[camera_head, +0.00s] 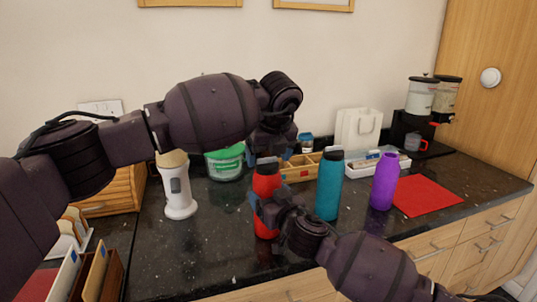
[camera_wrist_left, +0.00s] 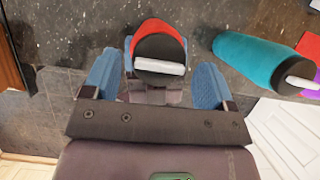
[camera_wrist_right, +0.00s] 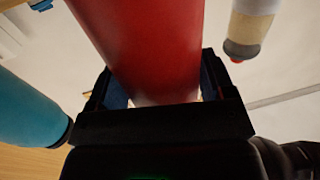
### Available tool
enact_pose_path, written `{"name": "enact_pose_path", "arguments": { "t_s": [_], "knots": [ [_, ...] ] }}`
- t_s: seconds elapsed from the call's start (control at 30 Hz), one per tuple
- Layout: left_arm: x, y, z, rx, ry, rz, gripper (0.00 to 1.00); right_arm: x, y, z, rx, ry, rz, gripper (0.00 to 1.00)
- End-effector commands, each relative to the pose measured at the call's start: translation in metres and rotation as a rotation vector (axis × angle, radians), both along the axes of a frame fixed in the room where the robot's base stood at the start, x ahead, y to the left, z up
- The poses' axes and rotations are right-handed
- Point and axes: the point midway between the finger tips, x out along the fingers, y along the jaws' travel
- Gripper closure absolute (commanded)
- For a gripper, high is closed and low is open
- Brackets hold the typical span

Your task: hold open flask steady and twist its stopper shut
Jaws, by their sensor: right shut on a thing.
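The red flask (camera_head: 266,182) stands upright on the dark granite counter near its front edge. Its black stopper with a pale bar handle (camera_wrist_left: 160,62) sits at the flask's top; whether it is tight cannot be told. My right gripper (camera_head: 262,207) is shut on the red flask's body, which also fills the right wrist view (camera_wrist_right: 145,45). My left gripper (camera_wrist_left: 158,75) is above the flask, pointing down. Its blue fingers are spread on either side of the stopper, with gaps showing. In the head view, my left arm partly hides the area above the stopper.
A teal flask (camera_head: 329,187) stands close right of the red one, and a purple flask (camera_head: 384,182) farther right. A white grinder (camera_head: 178,190) stands left. A wooden divided tray (camera_head: 297,170) and a green-lidded tub (camera_head: 225,165) are behind. A red mat (camera_head: 428,195) lies right.

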Motion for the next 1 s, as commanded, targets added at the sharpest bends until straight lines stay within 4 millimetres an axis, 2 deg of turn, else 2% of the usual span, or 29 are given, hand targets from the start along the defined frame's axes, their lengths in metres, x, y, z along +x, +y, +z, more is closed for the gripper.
{"name": "enact_pose_path", "arguments": {
  "t_s": [0.23,0.37,0.8,1.0],
  "knots": [
    [-0.001,-0.001,0.003,-0.002,-0.002,-0.003,0.21,0.000,0.000,0.001,0.000,0.000,-0.001,0.60],
    [-0.005,-0.003,0.014,-0.003,-0.003,-0.004,0.21,0.000,-0.001,0.001,0.000,0.000,-0.002,0.60],
    [-0.033,-0.012,0.087,-0.001,-0.003,-0.003,0.21,0.001,-0.001,0.000,0.000,0.000,-0.002,0.60],
    [-0.041,-0.015,0.106,0.000,-0.001,-0.001,0.21,0.001,-0.001,0.000,0.000,0.000,-0.002,0.60]
  ]
}}
